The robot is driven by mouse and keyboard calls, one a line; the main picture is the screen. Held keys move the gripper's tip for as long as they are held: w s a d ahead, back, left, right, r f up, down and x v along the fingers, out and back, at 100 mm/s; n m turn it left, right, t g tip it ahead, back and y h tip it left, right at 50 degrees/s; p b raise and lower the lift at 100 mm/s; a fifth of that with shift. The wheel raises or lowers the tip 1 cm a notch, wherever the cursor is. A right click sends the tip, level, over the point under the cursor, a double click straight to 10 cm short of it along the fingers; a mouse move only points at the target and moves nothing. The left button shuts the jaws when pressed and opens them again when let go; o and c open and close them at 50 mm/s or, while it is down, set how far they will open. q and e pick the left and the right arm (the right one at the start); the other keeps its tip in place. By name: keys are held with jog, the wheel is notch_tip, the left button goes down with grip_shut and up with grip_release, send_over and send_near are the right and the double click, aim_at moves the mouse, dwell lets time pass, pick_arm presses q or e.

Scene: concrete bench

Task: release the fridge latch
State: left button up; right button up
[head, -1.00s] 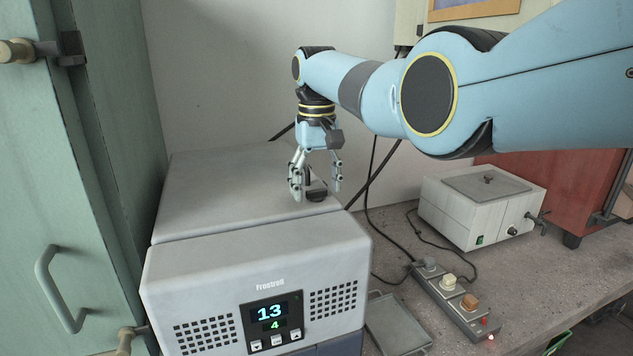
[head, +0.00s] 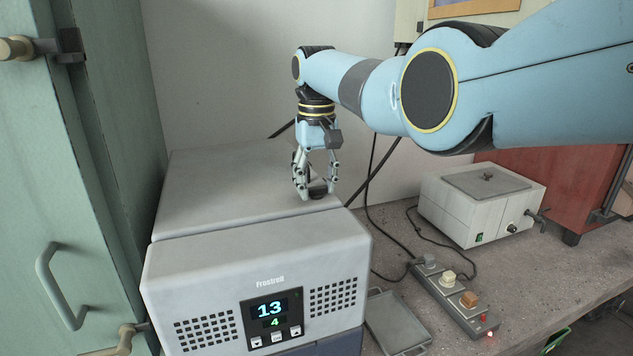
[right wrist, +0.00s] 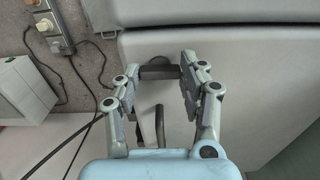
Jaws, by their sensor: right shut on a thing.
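The fridge (head: 225,260) is a pale grey box with a 13 over 4 display on its front. Its latch (head: 318,194) is a small dark piece on the top, near the right end of the seam behind the front section. My right gripper (head: 316,189) points down from above and is shut on the latch, one finger on each side. In the right wrist view the dark latch (right wrist: 158,72) lies between the fingertips of the gripper (right wrist: 160,75), and a dark curved piece shows below it. My left gripper is in neither view.
A green cabinet (head: 85,180) stands close on the left. On the bench (head: 400,270) to the right are a white lidded box (head: 475,208), a switch strip (head: 452,298), a shallow grey tray (head: 398,325) and dark cables. The fridge top left of the gripper is clear.

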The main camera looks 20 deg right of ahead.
jog(key=m+p, duration=0.1)
jog(key=m, duration=0.3)
jog(key=shift+r, duration=0.1)
jog(key=m+p, duration=0.1)
jog(key=m, duration=0.2)
jog(key=shift+m, duration=0.3)
jog(key=m, duration=0.5)
jog(key=shift+w+m, duration=0.1)
jog(key=shift+m, duration=2.4)
jog(key=o, duration=1.2)
jog(key=shift+c, duration=0.2)
